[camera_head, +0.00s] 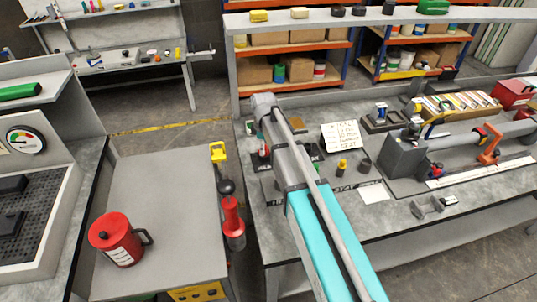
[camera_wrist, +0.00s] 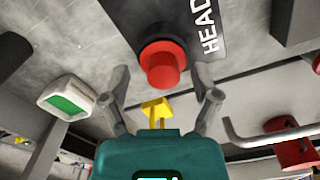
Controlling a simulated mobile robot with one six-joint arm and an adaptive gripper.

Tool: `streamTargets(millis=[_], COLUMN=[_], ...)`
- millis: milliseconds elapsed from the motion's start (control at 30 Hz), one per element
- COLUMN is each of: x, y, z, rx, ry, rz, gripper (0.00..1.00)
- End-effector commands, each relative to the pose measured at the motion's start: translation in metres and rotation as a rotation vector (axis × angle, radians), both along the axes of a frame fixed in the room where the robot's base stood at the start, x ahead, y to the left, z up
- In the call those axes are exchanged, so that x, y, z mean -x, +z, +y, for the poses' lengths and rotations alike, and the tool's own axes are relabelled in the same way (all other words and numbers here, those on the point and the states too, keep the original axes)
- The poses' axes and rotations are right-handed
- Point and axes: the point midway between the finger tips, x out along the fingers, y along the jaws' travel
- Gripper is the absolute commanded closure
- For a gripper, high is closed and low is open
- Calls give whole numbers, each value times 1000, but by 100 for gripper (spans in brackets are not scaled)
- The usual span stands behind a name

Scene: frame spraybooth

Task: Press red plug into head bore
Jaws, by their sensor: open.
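The red plug (camera_wrist: 160,70) shows in the wrist view as a short red cylinder with a wider red collar. The collar sits against a dark round ring on a dark plate (camera_wrist: 203,18) marked HEAD. I cannot tell how deep the plug sits; the bore itself is hidden behind it. My gripper (camera_wrist: 161,80) is open, its two grey fingers on either side of the plug's end, with gaps visible on both sides. In the head view my own arm covers the gripper and the plug.
In the wrist view, a yellow piece (camera_wrist: 157,110) shows between the fingers and a white-and-green block (camera_wrist: 67,98) at left. In the head view, a small yellow-topped part (camera_head: 341,166) and dark ring (camera_head: 364,165) stand on the bench, with a red can (camera_head: 117,240) on the left table.

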Motion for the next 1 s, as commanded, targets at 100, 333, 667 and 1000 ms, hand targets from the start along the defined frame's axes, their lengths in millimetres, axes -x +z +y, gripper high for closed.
streamTargets(millis=[100,333,667,1000], x=[0,0,0,0], y=[-3,-2,-2,-2], z=[0,0,0,0], rx=[0,0,0,0], ry=[0,0,0,-1], rz=[0,0,0,0], gripper=[21,21,21,84])
